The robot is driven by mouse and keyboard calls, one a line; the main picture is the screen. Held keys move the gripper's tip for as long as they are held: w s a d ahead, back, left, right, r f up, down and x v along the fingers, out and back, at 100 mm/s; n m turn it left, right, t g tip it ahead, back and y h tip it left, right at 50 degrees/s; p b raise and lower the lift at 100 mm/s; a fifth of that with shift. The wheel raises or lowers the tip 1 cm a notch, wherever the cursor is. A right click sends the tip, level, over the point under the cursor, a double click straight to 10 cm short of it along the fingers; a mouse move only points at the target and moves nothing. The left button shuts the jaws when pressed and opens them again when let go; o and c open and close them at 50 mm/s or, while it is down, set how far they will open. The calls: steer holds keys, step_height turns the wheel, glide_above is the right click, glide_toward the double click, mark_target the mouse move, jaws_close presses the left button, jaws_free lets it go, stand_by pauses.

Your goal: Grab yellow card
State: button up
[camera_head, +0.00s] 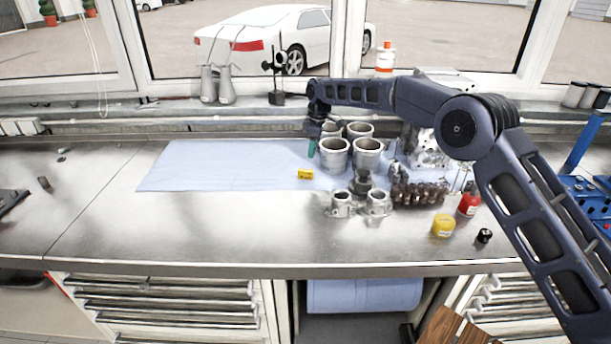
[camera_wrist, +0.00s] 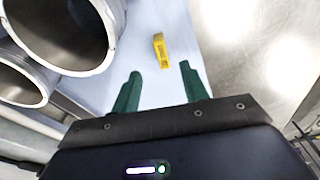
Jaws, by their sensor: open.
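The yellow card (camera_head: 305,174) is a small yellow piece with dark marks, lying on the blue cloth (camera_head: 215,165) to the left of the metal cylinders. In the wrist view the yellow card (camera_wrist: 161,50) lies ahead of my gripper, roughly between the lines of its two green fingers. My gripper (camera_wrist: 160,88) is open and empty, and apart from the card. In the head view my gripper (camera_head: 312,148) is near the left side of the cylinders, with a green finger pointing down; most of it is hidden by its own wrist.
Several metal cylinders (camera_head: 334,155) stand close beside my gripper; their rims (camera_wrist: 95,60) fill the wrist view's upper left. Metal parts (camera_head: 342,204), a yellow jar (camera_head: 443,226) and a red bottle (camera_head: 469,205) stand to the right. The cloth left of the card is clear.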

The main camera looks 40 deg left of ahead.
mark_target(306, 170)
steer(key=shift+s+a+f, duration=0.15)
steer(key=shift+s+f, duration=0.05)
steer(key=shift+f, duration=0.05)
steer(key=f, duration=0.5)
steer(key=shift+s+a+f, duration=0.15)
steer(key=shift+a+f, duration=0.05)
steer(key=shift+a, duration=0.1)
steer(key=shift+s+a+f, duration=0.2)
steer(key=shift+f, duration=0.3)
steer(key=f, duration=0.2)
steer(key=a+f, duration=0.1)
steer(key=f, duration=0.1)
steer(key=shift+s, duration=0.25)
steer(key=shift+d, duration=0.1)
steer(key=shift+c, duration=0.4)
jaws_close()
